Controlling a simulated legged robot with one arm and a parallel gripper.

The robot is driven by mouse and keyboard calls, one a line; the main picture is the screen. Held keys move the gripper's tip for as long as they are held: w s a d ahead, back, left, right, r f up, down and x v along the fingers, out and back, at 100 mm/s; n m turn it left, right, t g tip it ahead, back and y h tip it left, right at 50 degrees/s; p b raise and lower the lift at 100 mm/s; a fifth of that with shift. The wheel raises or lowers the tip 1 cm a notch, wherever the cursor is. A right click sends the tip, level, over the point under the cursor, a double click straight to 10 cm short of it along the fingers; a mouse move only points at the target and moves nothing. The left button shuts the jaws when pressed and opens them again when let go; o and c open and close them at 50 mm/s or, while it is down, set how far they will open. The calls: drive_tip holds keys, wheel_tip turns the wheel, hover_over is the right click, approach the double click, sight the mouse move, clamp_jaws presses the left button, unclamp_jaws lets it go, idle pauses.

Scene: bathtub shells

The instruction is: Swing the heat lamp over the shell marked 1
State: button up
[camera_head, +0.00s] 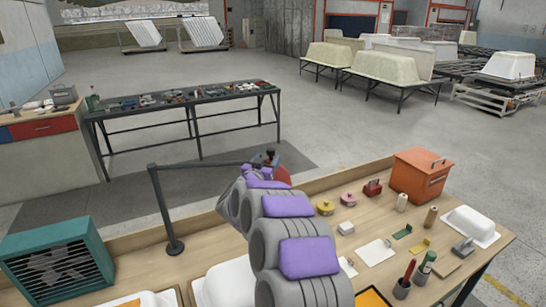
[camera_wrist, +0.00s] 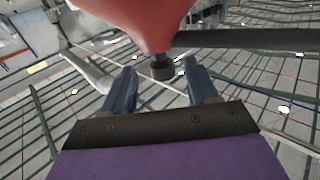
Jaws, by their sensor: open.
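The red heat lamp (camera_head: 283,174) hangs at the end of a thin dark arm (camera_head: 205,165) on a black post (camera_head: 165,210) standing on the bench. My arm hides most of the lamp in the head view. In the wrist view the red lamp shade (camera_wrist: 140,18) fills the top, with a short black knob (camera_wrist: 162,68) below it. My gripper (camera_wrist: 161,76) is open, its two fingers on either side of the knob with gaps showing. White shells (camera_head: 228,285) (camera_head: 150,299) lie at the bench's front, partly cut off and partly behind my arm. No number mark is readable.
A teal fan heater (camera_head: 58,255) stands at left. An orange toolbox (camera_head: 420,175), tape rolls (camera_head: 325,207), a white tray-like shell (camera_head: 470,225) and a pot of tools (camera_head: 403,288) occupy the bench's right. A tool-covered table (camera_head: 190,98) stands beyond. Open floor lies behind the bench.

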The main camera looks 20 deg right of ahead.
sight(270, 154)
drive_tip(key=shift+w+d, duration=0.1)
drive_tip(key=shift+w, duration=0.85)
drive_tip(key=d, duration=0.1)
drive_tip(key=w+d, duration=0.1)
drive_tip(key=d, duration=0.1)
drive_tip(key=shift+w+d+f, duration=0.1)
drive_tip(key=shift+w+d, duration=0.15)
drive_tip(key=shift+w, duration=0.1)
drive_tip(key=shift+d, duration=0.3)
drive_tip(key=shift+a, duration=0.6)
drive_tip(key=shift+a+r, duration=0.2)
drive_tip(key=shift+a, duration=0.15)
drive_tip(key=shift+c, duration=0.8)
drive_tip(key=c, duration=0.3)
drive_tip(key=shift+d, duration=0.4)
drive_tip(key=c, duration=0.3)
drive_tip(key=shift+a, duration=0.15)
clamp_jaws()
